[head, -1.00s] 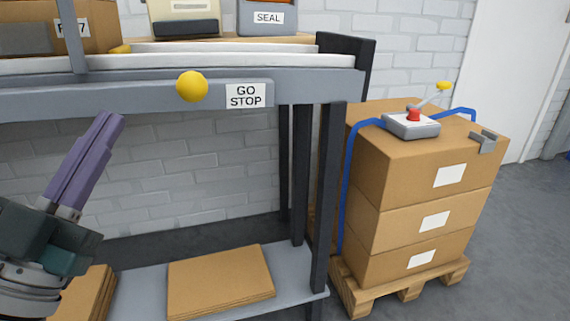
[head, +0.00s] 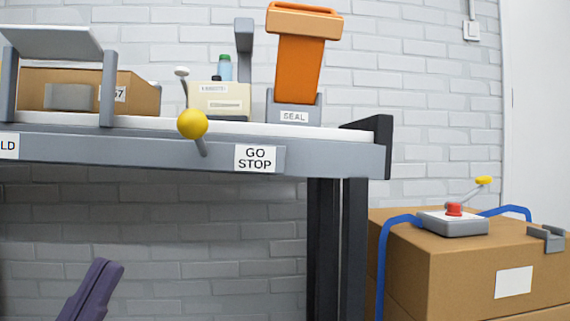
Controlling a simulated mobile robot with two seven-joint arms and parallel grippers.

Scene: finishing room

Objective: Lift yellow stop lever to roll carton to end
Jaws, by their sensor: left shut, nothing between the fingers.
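The yellow stop lever shows as a yellow ball knob (head: 192,124) on a short grey stem at the front rail of the bench. The stem runs down and right from the knob, left of a white GO STOP label (head: 255,158). The brown carton (head: 135,96) sits on the white bench top at the left, partly behind a grey frame. My left gripper (head: 108,264) has purple fingers, shut and empty. It is below the rail, lower left of the lever and apart from it. My right gripper is not in view.
An orange sealing device (head: 300,70) and a beige box (head: 220,102) stand on the bench behind and right of the lever. A dark end stop (head: 378,140) closes the bench's right end. Stacked boxes (head: 450,262) at right carry a grey tool (head: 453,224) with another yellow-tipped lever.

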